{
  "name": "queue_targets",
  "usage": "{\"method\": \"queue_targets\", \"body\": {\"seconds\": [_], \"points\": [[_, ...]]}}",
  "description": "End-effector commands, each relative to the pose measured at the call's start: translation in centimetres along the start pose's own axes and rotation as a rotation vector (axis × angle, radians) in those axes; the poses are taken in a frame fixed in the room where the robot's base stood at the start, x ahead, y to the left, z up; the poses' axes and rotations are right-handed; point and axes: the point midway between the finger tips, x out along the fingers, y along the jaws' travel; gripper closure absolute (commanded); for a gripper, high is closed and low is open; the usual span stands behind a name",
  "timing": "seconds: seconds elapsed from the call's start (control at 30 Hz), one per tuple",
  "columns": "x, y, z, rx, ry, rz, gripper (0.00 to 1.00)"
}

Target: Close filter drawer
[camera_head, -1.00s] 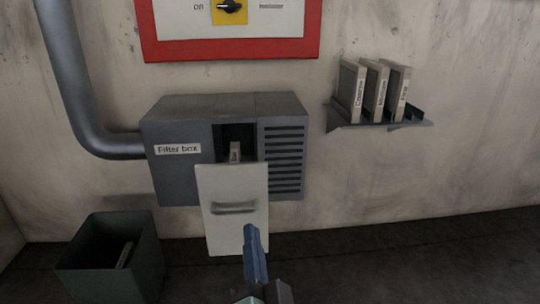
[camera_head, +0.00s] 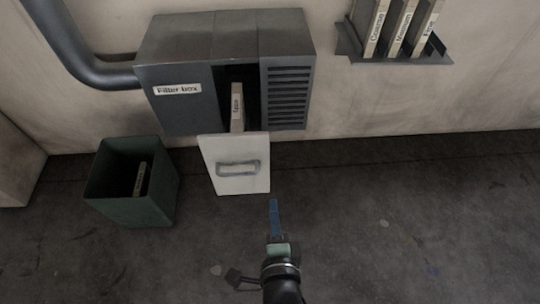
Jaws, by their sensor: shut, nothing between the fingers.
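The filter box (camera_head: 188,112) is a grey wall unit with a label and a slatted vent on its right. Its filter drawer (camera_head: 235,182) is pulled out, with a pale front panel and a handle (camera_head: 238,168). A light filter cartridge (camera_head: 237,112) stands upright in the drawer behind the panel, in the dark opening. My gripper (camera_head: 273,203) is shut and empty, with blue fingers pointing away from me. In the picture it lies just below and right of the panel's lower right corner, apart from it.
A dark green bin (camera_head: 128,200) with a labelled item (camera_head: 140,180) inside stands at lower left. A wall shelf (camera_head: 400,57) with labelled filters (camera_head: 402,28) is at upper right. A pipe (camera_head: 75,50) enters the box from the left. The floor (camera_head: 420,220) at right is clear.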

Motion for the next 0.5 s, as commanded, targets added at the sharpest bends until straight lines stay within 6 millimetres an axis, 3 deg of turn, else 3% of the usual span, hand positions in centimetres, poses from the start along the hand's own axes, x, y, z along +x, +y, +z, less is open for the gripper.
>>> {"method": "queue_targets", "body": {"seconds": [0.5], "points": [[9.2,0.0,0.0,-0.004,-0.001,-0.004,1.0]]}}
